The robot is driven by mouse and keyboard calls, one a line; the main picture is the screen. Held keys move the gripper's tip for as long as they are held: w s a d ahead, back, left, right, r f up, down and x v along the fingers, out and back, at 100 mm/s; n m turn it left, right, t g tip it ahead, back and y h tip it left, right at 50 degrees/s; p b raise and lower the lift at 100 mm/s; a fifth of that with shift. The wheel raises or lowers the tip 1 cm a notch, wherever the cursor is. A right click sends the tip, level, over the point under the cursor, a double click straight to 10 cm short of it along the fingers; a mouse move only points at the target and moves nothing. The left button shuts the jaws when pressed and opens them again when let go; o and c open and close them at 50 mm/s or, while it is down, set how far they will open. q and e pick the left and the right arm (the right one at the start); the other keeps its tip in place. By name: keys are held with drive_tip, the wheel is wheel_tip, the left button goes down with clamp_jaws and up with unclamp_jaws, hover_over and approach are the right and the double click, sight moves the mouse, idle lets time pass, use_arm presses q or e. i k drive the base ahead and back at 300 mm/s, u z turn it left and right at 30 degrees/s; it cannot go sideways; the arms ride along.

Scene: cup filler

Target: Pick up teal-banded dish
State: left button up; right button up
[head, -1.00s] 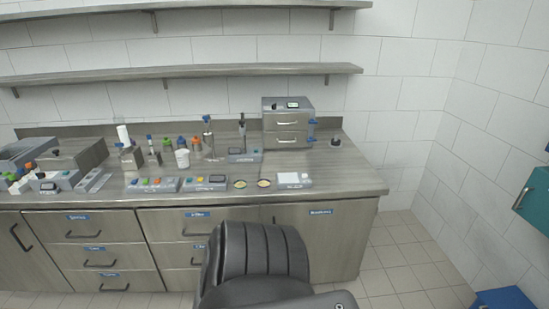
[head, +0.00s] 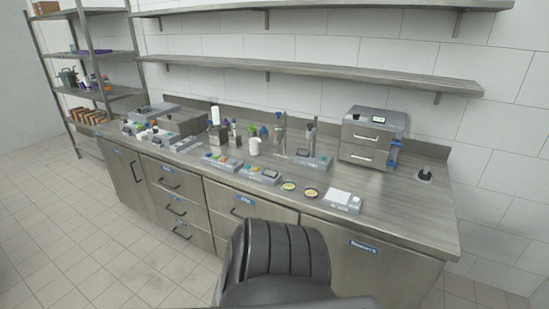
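Two small round dishes with yellowish contents lie flat side by side near the front edge of the steel counter (head: 400,207): a left dish (head: 289,186) and a right dish (head: 310,193). The right one looks darker at the rim. They are too small in the head view to tell which has a teal band. Nothing is holding either dish. Neither of my grippers is in view.
A grey device with a white plate (head: 342,200) sits right of the dishes, and a button panel (head: 262,175) left. A drawer unit (head: 367,140) stands behind. A black chair (head: 275,260) stands before the counter. The counter's right end is mostly clear.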

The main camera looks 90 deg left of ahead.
sight(287, 186)
drive_tip(key=u, duration=0.95)
drive_tip(key=i, duration=0.85)
drive_tip(key=u, duration=0.9)
